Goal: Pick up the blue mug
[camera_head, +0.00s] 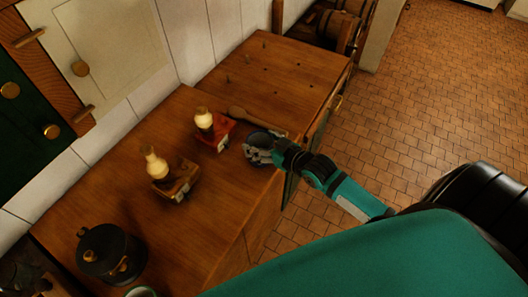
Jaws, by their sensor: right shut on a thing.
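A dark, bluish-grey round vessel, which looks like the blue mug (263,136), is near the right edge of the wooden counter (205,210). My right gripper (258,153) reaches it from the right and is shut on it. The gripper's fingers cover its near side, and its handle cannot be made out. I cannot tell whether the mug touches the counter. My left gripper is not in view.
A black lidded pot (108,252) stands at the near left. The counter's far part holds small pegs.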

